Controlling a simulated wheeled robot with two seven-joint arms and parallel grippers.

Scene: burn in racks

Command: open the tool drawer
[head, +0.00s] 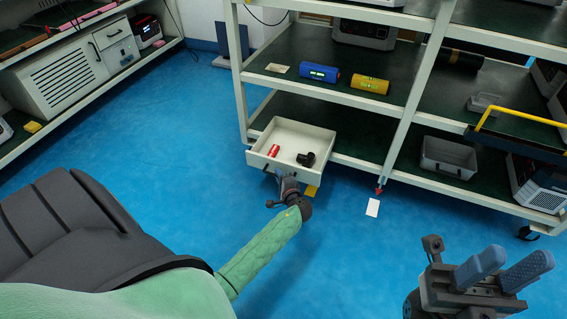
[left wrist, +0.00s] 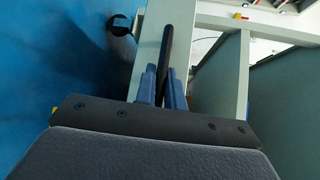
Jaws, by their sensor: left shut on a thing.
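The tool drawer (head: 258,160) is a white box pulled out from the lower shelf of the rack, its inside showing from above. A red cylinder (head: 273,151) and a black object (head: 306,159) lie in it. My left gripper (head: 285,180) is at the drawer's front face. In the left wrist view my left gripper's blue fingers (left wrist: 162,88) are shut on a dark bar handle (left wrist: 177,45); the handle is mostly hidden in the head view. My right gripper (head: 517,262) is empty, its two blue fingers apart, at the lower right above the floor.
The rack's shelves hold a blue device (head: 318,72), a yellow device (head: 369,84) and a grey bin (head: 448,157). A bench with a white cabinet (head: 60,80) stands at left. The floor between is mostly clear.

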